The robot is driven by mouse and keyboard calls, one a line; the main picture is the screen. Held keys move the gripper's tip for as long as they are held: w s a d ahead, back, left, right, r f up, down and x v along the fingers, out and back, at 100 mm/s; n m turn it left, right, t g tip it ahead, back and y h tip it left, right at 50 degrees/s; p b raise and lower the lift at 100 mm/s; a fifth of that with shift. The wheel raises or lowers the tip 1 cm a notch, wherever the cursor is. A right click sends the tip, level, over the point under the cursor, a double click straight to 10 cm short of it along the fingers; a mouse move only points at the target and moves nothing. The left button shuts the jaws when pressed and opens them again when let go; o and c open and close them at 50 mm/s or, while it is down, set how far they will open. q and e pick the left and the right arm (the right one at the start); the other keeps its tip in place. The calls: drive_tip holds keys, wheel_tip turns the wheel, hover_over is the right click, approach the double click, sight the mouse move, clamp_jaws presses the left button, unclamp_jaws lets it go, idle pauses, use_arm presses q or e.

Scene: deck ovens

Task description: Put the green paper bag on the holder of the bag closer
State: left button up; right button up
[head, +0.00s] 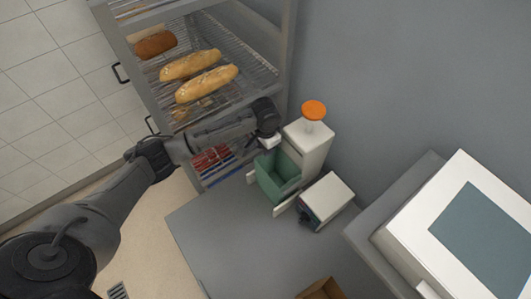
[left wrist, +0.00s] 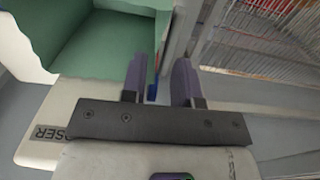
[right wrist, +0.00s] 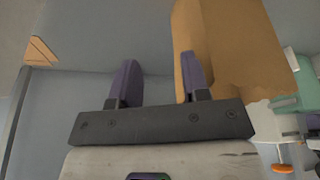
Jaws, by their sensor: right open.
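The green paper bag (head: 287,168) stands open-topped between the pale side plates of the white bag closer (head: 308,143), which has an orange knob (head: 313,110) on top. The bag looks seated in the holder; its base is hidden. The bag (left wrist: 105,45) also fills the upper left of the left wrist view, beside a plate lettered "OSER". My left gripper (left wrist: 160,80) has its fingers apart with nothing seen held, just beside the bag and closer. My right gripper (right wrist: 158,80) is open and empty, away from the bag (right wrist: 297,98), and outside the head view.
A brown paper bag or box (right wrist: 225,45) stands close to my right gripper's right finger. A small white device (head: 328,199) sits beside the closer. A rack with bread loaves (head: 207,83) stands behind. A screen unit (head: 480,225) is at the right. The counter's front left is clear.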

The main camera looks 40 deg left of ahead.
use_arm(q)
wheel_tip(320, 180, up, 7)
idle(0.3)
